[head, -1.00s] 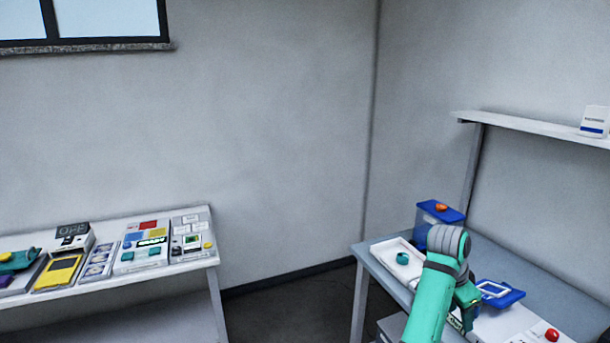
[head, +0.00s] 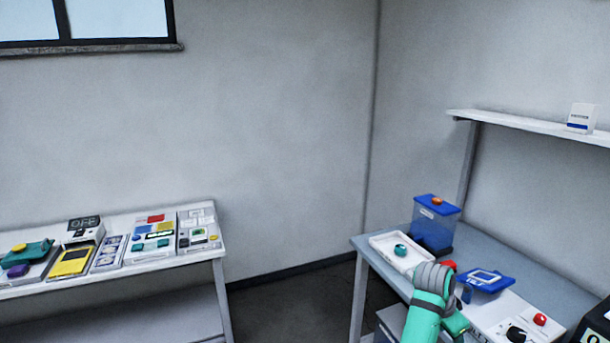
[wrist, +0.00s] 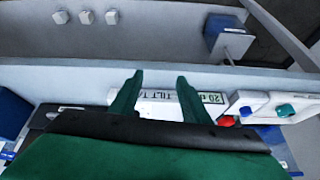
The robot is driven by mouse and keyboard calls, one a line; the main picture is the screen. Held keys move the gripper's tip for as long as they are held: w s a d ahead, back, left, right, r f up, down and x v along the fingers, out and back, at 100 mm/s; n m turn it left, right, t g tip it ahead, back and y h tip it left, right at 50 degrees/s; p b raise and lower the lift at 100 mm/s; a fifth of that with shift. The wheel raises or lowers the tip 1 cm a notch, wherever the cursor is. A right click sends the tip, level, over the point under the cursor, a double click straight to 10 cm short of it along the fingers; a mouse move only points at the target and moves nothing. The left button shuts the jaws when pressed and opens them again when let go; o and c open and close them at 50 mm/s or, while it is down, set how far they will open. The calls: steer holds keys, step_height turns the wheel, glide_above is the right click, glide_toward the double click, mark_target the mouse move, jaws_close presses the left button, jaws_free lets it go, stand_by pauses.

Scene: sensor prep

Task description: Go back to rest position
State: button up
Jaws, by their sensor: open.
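My arm (head: 432,300) shows in the head view at the front of the right table (head: 480,255), its teal links bent and partly in front of the table. The fingers of my gripper (wrist: 158,98) show in the wrist view, spread apart with nothing held between them. Beyond the gap lies a white panel with a "TILT" label (wrist: 170,97), apart from the fingers as far as I can tell. The gripper's fingers cannot be made out in the head view.
On the right table stand a blue container (head: 435,225), a white tray (head: 380,243) with a teal knob (head: 401,250), a blue device (head: 485,281) and a red button (head: 540,319). A shelf (head: 530,127) hangs above. A left table (head: 120,265) holds several devices. Floor shows between the tables.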

steer(key=s+a+f+n+t+h, duration=0.15)
steer(key=a+f, duration=0.25)
steer(key=f, duration=0.5)
steer(key=s+a+f+n+t+y, duration=0.1)
steer(key=s+a+f+n+t, duration=0.2)
steer(key=f, duration=0.7)
steer(key=s+a+f+n+t, duration=0.2)
steer(key=s+a+f+n, duration=0.2)
steer(key=s+a+f, duration=0.7)
steer(key=s+a+r+n+t+y, duration=0.2)
steer(key=s+a+r, duration=0.1)
steer(key=s+a, duration=0.5)
steer(key=s+a+r+n+t+y, duration=0.1)
steer(key=s+a+r+n+t, duration=0.15)
steer(key=s+a, duration=0.55)
steer(key=s+a+r+n+t+y, duration=0.1)
steer(key=s+a+r, duration=0.3)
steer(key=s+r, duration=1.2)
steer(key=shift+a+n+t+y, duration=0.2)
steer(key=shift+n+t+y, duration=0.1)
steer(key=shift+t+y, duration=0.45)
